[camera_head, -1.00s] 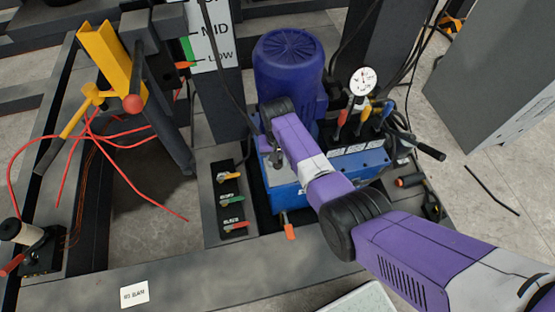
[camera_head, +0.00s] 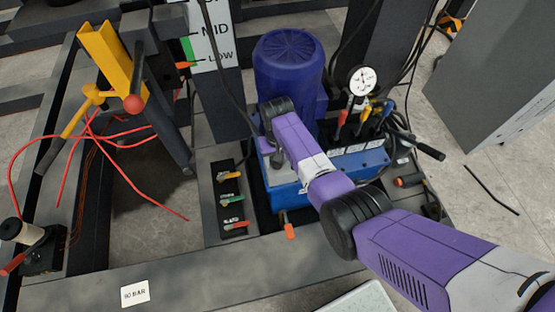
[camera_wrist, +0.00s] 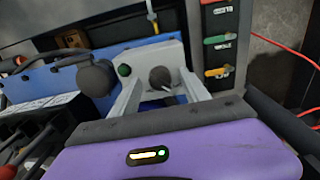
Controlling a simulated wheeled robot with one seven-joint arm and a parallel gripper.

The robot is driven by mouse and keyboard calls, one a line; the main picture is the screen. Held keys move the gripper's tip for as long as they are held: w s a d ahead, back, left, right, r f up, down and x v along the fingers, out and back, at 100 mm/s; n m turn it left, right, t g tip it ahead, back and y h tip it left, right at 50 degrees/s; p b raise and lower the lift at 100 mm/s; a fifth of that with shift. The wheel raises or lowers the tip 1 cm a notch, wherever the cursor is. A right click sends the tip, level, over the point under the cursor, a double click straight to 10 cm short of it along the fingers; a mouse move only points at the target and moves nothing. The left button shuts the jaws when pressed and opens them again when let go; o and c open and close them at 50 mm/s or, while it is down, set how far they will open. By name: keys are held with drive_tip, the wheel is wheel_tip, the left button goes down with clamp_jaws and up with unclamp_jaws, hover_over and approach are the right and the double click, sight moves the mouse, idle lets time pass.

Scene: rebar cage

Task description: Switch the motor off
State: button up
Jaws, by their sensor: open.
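The blue motor (camera_head: 288,68) stands upright on the blue power unit (camera_head: 352,163) in the head view. In the wrist view a grey control plate (camera_wrist: 150,53) carries a dark rotary knob (camera_wrist: 160,76) with a light pointer mark and a green button (camera_wrist: 124,70) to its left. My gripper (camera_wrist: 161,82) is open, with one pale finger on each side of the knob. I cannot tell whether the fingers touch it. In the head view my arm hides the knob and most of the gripper, which is low in front of the motor.
A pressure gauge (camera_head: 362,80) and several coloured valve levers stand at right. Red cables (camera_head: 88,132) and a yellow-handled post (camera_head: 112,62) are at left.

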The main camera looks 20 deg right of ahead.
wheel_tip(320, 180, up, 8)
drive_tip(key=shift+f+p, duration=0.15)
drive_tip(key=shift+p, duration=0.5)
